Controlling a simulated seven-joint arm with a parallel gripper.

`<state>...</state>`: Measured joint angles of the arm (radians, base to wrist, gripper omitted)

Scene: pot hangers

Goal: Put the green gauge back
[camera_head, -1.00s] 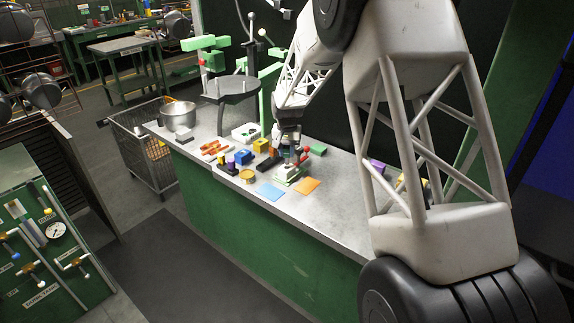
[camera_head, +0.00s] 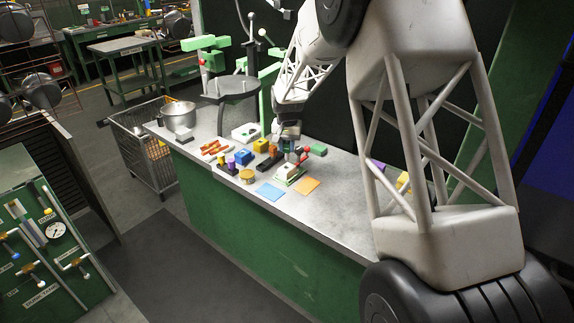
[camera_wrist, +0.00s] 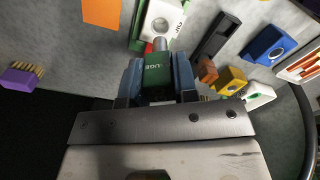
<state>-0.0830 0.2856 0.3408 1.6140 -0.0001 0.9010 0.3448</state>
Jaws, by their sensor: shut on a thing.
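The green gauge (camera_wrist: 158,68) has a green body with lettering and a silver pin at its far end. My gripper (camera_wrist: 159,82) is shut on its body, one blue-grey finger on each side. The pin points towards a white block (camera_wrist: 173,10) with a round hole, which has a green edge. The pin end appears close to the hole; I cannot tell whether it is inside. In the head view, my gripper (camera_head: 290,152) is just above the white block (camera_head: 287,171) on the bench; the gauge is hard to make out there.
On the bench (camera_head: 338,190), an orange card (camera_head: 307,186) and a blue card (camera_head: 270,191) lie in front of the block. A yellow block (camera_wrist: 231,78) and a blue block (camera_wrist: 268,46) stand nearby. A metal pot (camera_head: 178,117) stands at the far left.

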